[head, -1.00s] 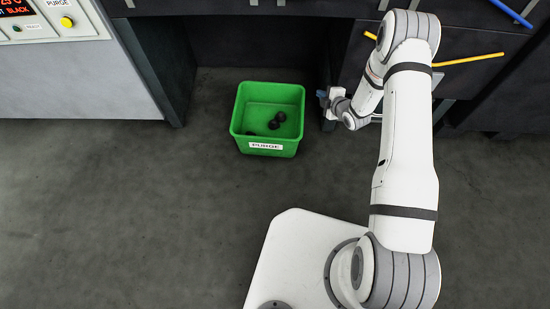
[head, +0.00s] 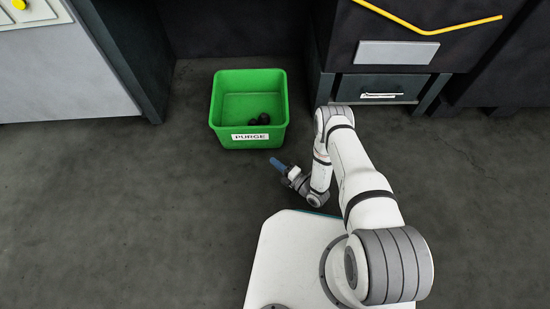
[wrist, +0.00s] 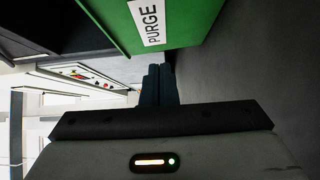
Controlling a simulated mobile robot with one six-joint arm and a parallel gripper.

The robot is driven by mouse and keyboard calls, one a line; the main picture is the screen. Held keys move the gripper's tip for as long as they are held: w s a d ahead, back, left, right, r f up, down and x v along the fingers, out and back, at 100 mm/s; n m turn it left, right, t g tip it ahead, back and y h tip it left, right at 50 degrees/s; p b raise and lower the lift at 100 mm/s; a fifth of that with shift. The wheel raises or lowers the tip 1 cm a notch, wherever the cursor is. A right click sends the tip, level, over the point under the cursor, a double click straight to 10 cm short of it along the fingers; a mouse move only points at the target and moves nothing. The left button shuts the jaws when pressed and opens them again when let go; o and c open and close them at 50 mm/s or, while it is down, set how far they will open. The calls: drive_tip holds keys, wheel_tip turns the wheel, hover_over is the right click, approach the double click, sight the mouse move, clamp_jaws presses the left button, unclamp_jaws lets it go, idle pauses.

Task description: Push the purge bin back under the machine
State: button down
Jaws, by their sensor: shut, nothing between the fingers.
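The green purge bin (head: 249,92) stands upright on the floor at the mouth of the dark bay under the machine. A white PURGE label (head: 250,136) is on its front face, and several dark lumps (head: 262,119) lie inside. My gripper (head: 274,161) is low, in front of the bin and a little right of the label, apart from it. In the wrist view, my gripper (wrist: 158,72) shows its fingers together, with nothing between them, and the bin's front wall (wrist: 190,22) is close by. Whether the fingertips touch the bin is not clear there; the head view shows a small gap.
The machine's opening has a dark post (head: 135,65) on the left and a cabinet with a handled drawer (head: 380,90) on the right. A yellow tube (head: 425,31) hangs above the drawer. The floor (head: 120,210) left of the bin is clear.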

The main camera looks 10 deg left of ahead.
sight(256, 138)
drive_tip(key=b+x, duration=0.1)
drive_tip(key=x, duration=0.2)
drive_tip(key=w+b+x, duration=0.1)
drive_tip(key=b+x, duration=0.1)
drive_tip(key=x, duration=0.1)
drive_tip(key=w+d+b+x, duration=0.1)
drive_tip(key=x, duration=0.3)
drive_tip(key=shift+w+b, duration=0.15)
drive_tip(key=shift+b, duration=0.25)
drive_tip(key=shift+w+a, duration=0.1)
drive_tip(key=shift+w, duration=0.4)
drive_tip(key=shift+r, duration=0.15)
drive_tip(key=shift+w, duration=0.1)
